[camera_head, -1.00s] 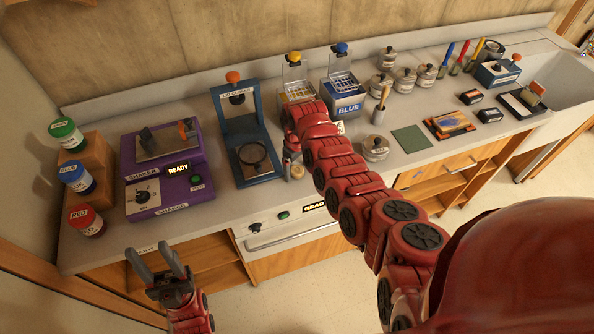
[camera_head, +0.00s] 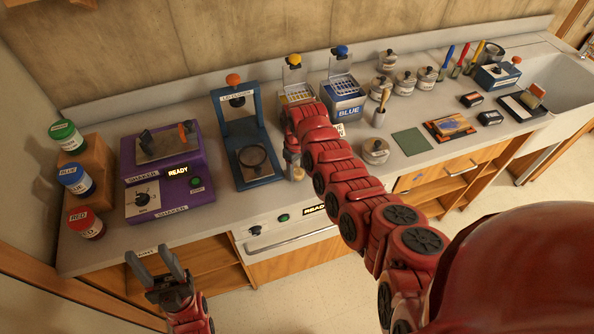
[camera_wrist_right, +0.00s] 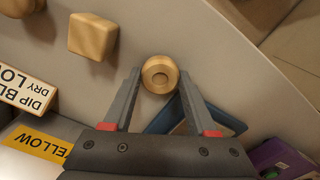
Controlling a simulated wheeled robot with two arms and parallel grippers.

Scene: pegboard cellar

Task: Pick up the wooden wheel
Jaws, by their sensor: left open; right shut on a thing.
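The wooden wheel (camera_wrist_right: 159,74) is a small round tan piece with a dark centre hole. In the right wrist view it sits between the fingertips of my right gripper (camera_wrist_right: 159,80), which is shut on it. In the head view the wheel (camera_head: 298,173) shows partly, just below my right gripper (camera_head: 292,158), beside the blue lid closer. I cannot tell whether it touches the counter. My left gripper (camera_head: 155,262) is open and empty, in front of the counter's left end.
The blue lid closer (camera_head: 240,125) and purple shaker (camera_head: 165,170) stand left of the wheel. A wooden cube (camera_wrist_right: 92,36) and a "DIP BLUE" sign (camera_wrist_right: 25,90) are near it in the wrist view. Yellow and blue bins (camera_head: 345,105) stand behind. The counter's front edge is close.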

